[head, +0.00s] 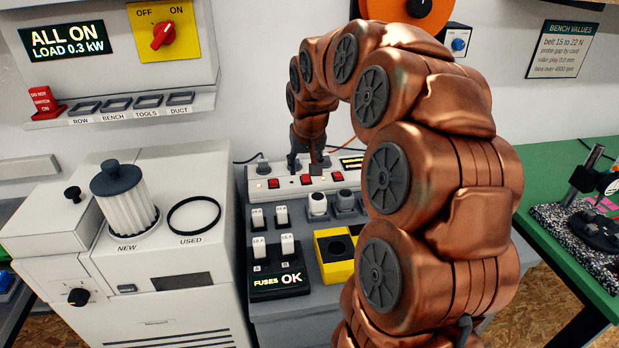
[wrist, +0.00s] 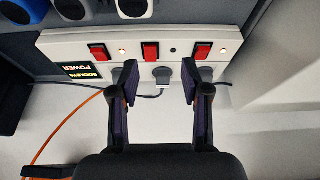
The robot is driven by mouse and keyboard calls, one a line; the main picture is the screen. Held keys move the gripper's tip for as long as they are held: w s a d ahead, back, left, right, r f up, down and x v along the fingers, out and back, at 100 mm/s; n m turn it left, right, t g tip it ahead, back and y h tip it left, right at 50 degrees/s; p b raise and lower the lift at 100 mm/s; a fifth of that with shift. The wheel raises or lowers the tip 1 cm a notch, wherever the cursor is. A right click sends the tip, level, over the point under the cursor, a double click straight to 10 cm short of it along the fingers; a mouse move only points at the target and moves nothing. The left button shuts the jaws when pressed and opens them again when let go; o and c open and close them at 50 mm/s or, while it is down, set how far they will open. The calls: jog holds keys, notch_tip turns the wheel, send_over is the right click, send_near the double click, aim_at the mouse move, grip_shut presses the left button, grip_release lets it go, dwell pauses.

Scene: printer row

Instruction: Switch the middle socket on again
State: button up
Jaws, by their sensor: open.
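The white socket strip (head: 325,184) lies at the back of the grey bench, with three red switches. In the wrist view the strip (wrist: 70,45) appears turned round, its "SOCKETS POWER" label at the left. The middle red switch (wrist: 151,51) has a dark lamp (wrist: 173,50) beside it. The lamps by the left switch (wrist: 98,52) and right switch (wrist: 202,51) are lit. A grey plug (wrist: 162,74) sits below the middle switch. My gripper (wrist: 161,82) is open, its fingers to either side of that plug with gaps. In the head view my gripper (head: 304,163) is over the strip.
Fuse blocks (head: 279,270), a yellow-framed holder (head: 334,255) and several small switches stand before the strip. A white printer unit (head: 170,270) is at left. An orange cable (wrist: 62,130) runs near the strip. A wall panel (head: 70,43) reads "ALL ON".

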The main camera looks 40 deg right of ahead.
aim_at(307, 181)
jog(key=shift+w+d+f+p, duration=0.25)
jog(key=shift+w+d+f, duration=0.4)
jog(key=shift+f, duration=0.6)
jog(key=shift+w+d+f+p, duration=0.3)
jog(key=shift+w+d+f, duration=0.3)
jog(key=shift+f, duration=0.6)
jog(key=shift+w+d+f+p, duration=0.25)
jog(key=shift+w+d+f, duration=0.35)
jog(key=shift+f, duration=0.65)
grip_shut()
